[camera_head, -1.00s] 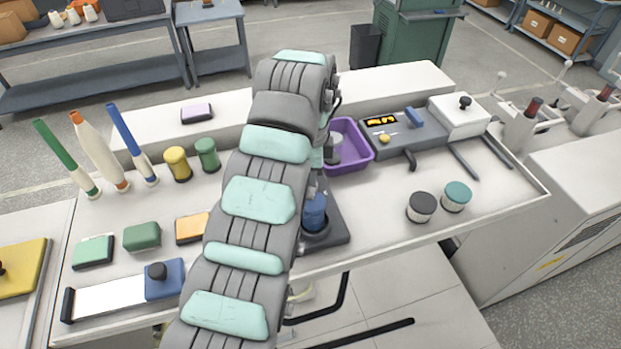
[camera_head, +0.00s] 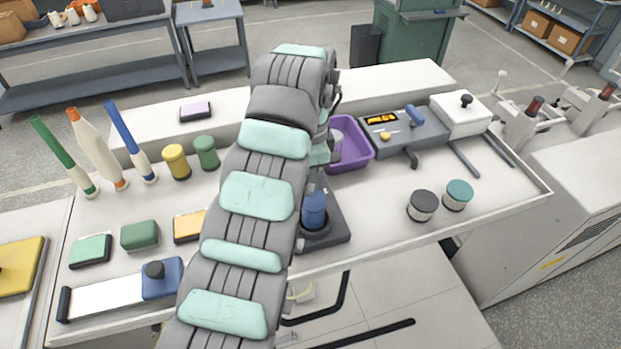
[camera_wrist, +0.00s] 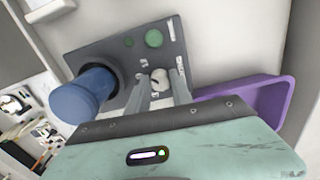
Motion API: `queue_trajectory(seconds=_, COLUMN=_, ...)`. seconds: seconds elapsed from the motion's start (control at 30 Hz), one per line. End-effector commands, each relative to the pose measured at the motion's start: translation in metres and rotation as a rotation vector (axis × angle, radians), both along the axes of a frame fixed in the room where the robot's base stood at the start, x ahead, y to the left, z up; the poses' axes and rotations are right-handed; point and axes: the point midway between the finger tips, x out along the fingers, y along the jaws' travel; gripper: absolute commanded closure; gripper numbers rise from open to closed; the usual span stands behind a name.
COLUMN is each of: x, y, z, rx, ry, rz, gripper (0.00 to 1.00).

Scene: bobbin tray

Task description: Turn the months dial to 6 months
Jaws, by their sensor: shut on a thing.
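The months dial (camera_wrist: 158,77) is a small pale knob on a dark grey panel (camera_wrist: 112,44) in the wrist view. Small white labels surround it, too small to read surely, so I cannot tell its setting. My gripper (camera_wrist: 161,84) has its two fingers on either side of the dial, shut on it. A large blue cylinder (camera_wrist: 88,97) stands in a dark ring on the same panel, left of my fingers. In the head view the panel (camera_head: 335,228) and blue cylinder (camera_head: 314,208) show right of my arm, which hides the dial and the fingertips.
A purple bin (camera_head: 371,151) stands just behind the panel, close to my gripper. A grey device with an orange display (camera_head: 381,119) is right of it. Black-topped (camera_head: 423,205) and teal-topped (camera_head: 458,194) spools stand on the right. The tabletop between panel and spools is clear.

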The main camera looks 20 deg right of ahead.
Motion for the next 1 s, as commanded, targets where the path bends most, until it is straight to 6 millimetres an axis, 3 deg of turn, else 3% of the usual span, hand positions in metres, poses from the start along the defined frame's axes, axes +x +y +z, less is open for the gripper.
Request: queue_trajectory(seconds=1.0, x=-0.0011, y=-0.0008, z=-0.001, rx=0.0, ry=-0.001, rz=0.921, gripper=1.0)
